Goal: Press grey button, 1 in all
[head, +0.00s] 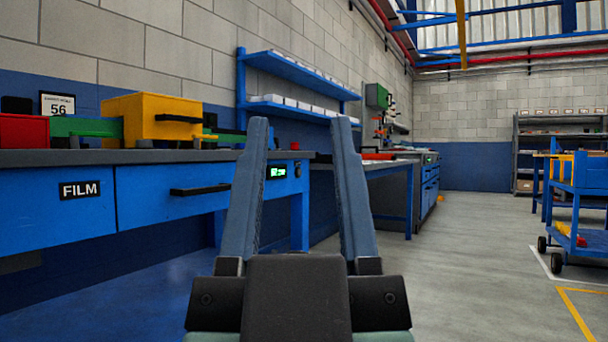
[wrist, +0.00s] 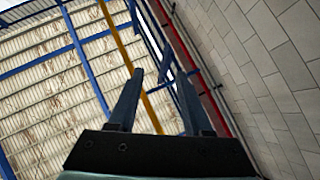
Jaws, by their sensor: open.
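My gripper (head: 298,122) is open and empty in the middle of the head view, its two fingers pointing up and well apart. It also shows open in the wrist view (wrist: 160,76), against the roof and wall. Between the fingers in the head view, some way behind them, is a small panel on the blue bench front with a lit green display (head: 278,172). Just right of the display is a small dark round control (head: 297,169); it is too small to tell whether it is the grey button. The gripper touches nothing.
A blue workbench (head: 145,205) with a FILM drawer runs along the left wall. A yellow box (head: 152,118) and a red box (head: 23,131) stand on it. A blue cart (head: 578,205) stands at the right. The grey floor (head: 470,270) between is clear.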

